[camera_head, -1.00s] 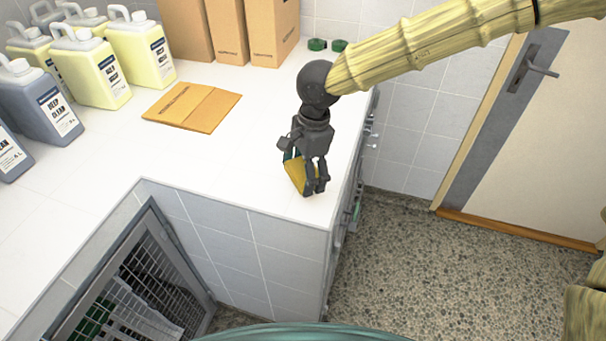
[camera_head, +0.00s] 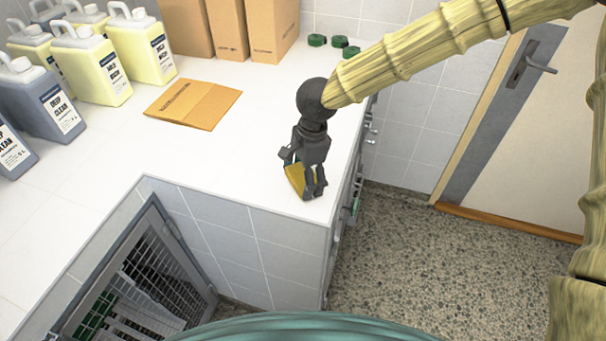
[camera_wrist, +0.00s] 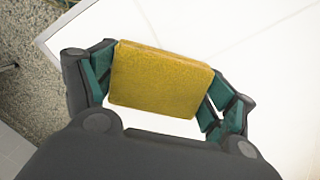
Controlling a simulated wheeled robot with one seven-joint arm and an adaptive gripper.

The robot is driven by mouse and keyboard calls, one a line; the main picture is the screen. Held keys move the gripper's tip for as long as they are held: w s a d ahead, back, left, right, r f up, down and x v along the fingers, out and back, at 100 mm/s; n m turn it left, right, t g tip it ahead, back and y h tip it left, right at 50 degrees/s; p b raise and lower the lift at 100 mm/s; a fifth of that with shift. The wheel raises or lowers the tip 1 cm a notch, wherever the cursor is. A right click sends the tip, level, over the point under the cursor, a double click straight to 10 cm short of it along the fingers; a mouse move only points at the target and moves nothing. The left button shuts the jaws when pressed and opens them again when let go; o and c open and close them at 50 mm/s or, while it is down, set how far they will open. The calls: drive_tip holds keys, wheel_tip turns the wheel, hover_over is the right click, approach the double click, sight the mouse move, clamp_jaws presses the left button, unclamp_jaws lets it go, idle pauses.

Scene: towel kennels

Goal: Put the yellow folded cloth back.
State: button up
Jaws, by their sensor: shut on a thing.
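The yellow folded cloth (camera_head: 296,180) is held in my gripper (camera_head: 304,186) at the near right corner of the white counter. In the wrist view the cloth (camera_wrist: 160,80) sits between the two green-padded fingers of my gripper (camera_wrist: 160,88), which are shut on it from both sides. The cloth looks flat and rectangular there. In the head view my gripper hides part of it. I cannot tell whether the cloth touches the counter or hangs just above it.
The white counter (camera_head: 235,140) is clear around the gripper. A flat cardboard piece (camera_head: 193,104) lies to the left, with cardboard boxes (camera_head: 230,30) and jugs (camera_head: 90,62) behind. Green rolls (camera_head: 317,40) stand at the back. A barred kennel door (camera_head: 150,275) stands below left.

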drive_tip(key=shift+f, duration=0.3)
drive_tip(key=o, duration=1.2)
wheel_tip(320, 180, up, 13)
drive_tip(key=d+b, duration=0.1)
drive_tip(key=b, duration=0.1)
drive_tip(key=shift+w+d, duration=0.3)
